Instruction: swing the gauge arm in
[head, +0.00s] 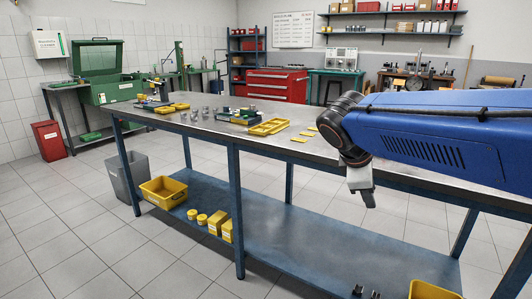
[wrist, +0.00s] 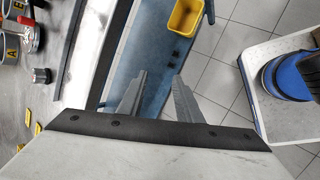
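I cannot pick out the gauge arm for certain in either view. A tall green upright (head: 180,58) stands beyond the bench at the back left in the head view; its details are too small to tell. My gripper (head: 368,197) hangs at the near side of the bench in the head view, pointing down. In the wrist view my gripper (wrist: 160,75) shows two grey fingers apart, with nothing between them. Below them lies the blue lower shelf of the bench.
The steel bench top (head: 225,122) carries a yellow tray (head: 269,127), yellow tags (head: 300,139) and small metal parts. Yellow bins (head: 163,191) stand on the lower shelf (head: 290,235). A grey bin (head: 126,177) stands at the bench's left end. The tiled floor in front is clear.

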